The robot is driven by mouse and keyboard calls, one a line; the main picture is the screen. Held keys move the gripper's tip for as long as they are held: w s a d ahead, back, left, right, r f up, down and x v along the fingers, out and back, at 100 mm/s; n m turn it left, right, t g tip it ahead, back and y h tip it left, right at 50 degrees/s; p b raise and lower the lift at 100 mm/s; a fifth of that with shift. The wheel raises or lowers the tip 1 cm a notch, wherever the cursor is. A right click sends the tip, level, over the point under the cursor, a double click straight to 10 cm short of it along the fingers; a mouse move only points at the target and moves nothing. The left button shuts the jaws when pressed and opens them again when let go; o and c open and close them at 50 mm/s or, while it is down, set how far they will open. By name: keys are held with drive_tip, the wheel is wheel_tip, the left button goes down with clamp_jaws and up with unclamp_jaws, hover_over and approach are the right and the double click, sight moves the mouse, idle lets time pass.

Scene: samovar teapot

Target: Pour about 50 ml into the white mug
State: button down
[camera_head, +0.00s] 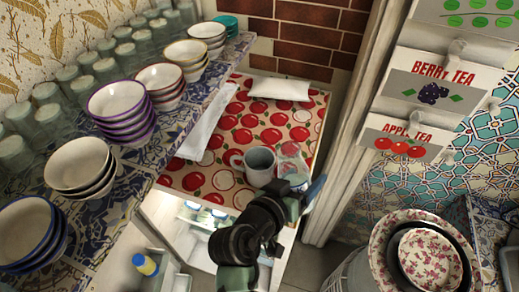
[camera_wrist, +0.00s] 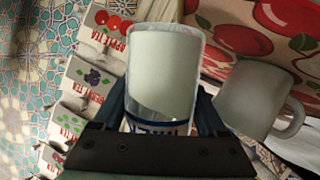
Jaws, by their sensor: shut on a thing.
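The white mug (camera_head: 259,165) stands on the apple-patterned cloth in the head view, its handle to the left. In the wrist view the mug (camera_wrist: 252,98) is at the right, looking grey in the shade. My gripper (camera_head: 302,192) is shut on a clear container (camera_head: 291,163) just right of the mug. In the wrist view the container (camera_wrist: 165,65) fills the middle between the fingers, with a pale, whitish area inside and a blue band near the gripper. I cannot tell whether it touches the mug or how far it tilts.
The apple-patterned cloth (camera_head: 224,183) also bears a folded white cloth (camera_head: 279,89). A tiled shelf with stacked bowls (camera_head: 122,108) and glasses runs along the left. A door frame (camera_head: 345,130) and tea boxes (camera_head: 405,137) stand close on the right. An open drawer or fridge (camera_head: 172,222) is below.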

sight(295, 180)
drive_tip(key=shift+w+a+r+n+g+h+p, duration=0.15)
drive_tip(key=shift+n+g+h+p, duration=0.1)
drive_tip(key=shift+n+p, duration=0.4)
drive_tip(key=shift+w+a+f+n+g+h+p, duration=0.15)
drive_tip(key=shift+n+g+p, duration=0.1)
drive_tip(key=shift+n+p, duration=0.35)
drive_tip(key=shift+s+d+r+n+g+h+p, duration=0.1)
drive_tip(key=shift+s+d+n+g+h+p, duration=0.25)
drive_tip(key=shift+n+p, duration=0.35)
drive_tip(key=shift+s+d+r+n+g+h+p, duration=0.15)
drive_tip(key=shift+r+p, duration=0.15)
drive_tip(key=shift+p, duration=0.3)
drive_tip(key=shift+w+r+n+g+h+p, duration=0.1)
drive_tip(key=shift+r+p, duration=0.15)
drive_tip(key=shift+p, duration=0.3)
drive_tip(key=shift+s+d+f+n+h+p, duration=0.25)
drive_tip(key=shift+s+f+n+h+p, duration=0.1)
drive_tip(key=shift+n, duration=0.25)
drive_tip(key=shift+r+n+g+h+p, duration=0.3)
drive_tip(key=shift+r+n+p, duration=0.1)
drive_tip(key=shift+r+p, duration=0.35)
drive_tip(key=shift+s+d+n+p, duration=0.1)
drive_tip(key=shift+n+p, duration=0.2)
drive_tip(key=shift+p, duration=0.1)
drive_tip(key=shift+r, duration=0.15)
